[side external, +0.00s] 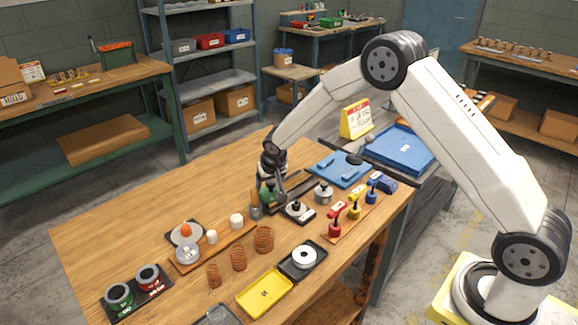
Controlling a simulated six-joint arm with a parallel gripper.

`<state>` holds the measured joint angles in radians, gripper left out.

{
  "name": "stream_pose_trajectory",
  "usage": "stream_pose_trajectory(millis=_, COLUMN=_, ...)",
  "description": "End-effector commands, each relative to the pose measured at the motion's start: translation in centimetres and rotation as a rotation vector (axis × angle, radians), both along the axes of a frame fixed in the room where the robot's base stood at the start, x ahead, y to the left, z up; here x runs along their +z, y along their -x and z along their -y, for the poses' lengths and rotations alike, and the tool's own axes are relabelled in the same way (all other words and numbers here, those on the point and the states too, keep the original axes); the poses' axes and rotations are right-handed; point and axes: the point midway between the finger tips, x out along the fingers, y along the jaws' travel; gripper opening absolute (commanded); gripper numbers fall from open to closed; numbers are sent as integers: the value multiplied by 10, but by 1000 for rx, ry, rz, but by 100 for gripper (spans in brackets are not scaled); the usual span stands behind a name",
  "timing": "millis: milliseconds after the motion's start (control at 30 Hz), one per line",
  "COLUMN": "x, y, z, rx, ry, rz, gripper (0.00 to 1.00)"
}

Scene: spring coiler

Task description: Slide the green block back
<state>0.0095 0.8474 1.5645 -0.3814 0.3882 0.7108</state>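A green block (268,192) sits at the middle of the wooden bench, at the left end of a dark metal rail or slide. My gripper (267,181) points down right over the green block and overlaps its top in the side view. The fingertips are small and dark here. I cannot tell whether they are apart, touching the block or closed on it.
A grey cylinder (256,211) stands just in front of the block. Coil springs (264,239), a yellow tray (264,293) and a black tray with a white disc (304,258) lie nearer. Colored-handled tools (354,211) stand right.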

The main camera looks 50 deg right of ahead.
Motion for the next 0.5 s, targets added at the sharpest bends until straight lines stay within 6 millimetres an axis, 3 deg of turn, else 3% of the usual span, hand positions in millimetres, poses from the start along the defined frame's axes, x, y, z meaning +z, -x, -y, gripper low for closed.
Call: stream_pose_trajectory(millis=500, x=14, y=5, z=0, rx=-1, ry=1, rz=2, gripper=78)
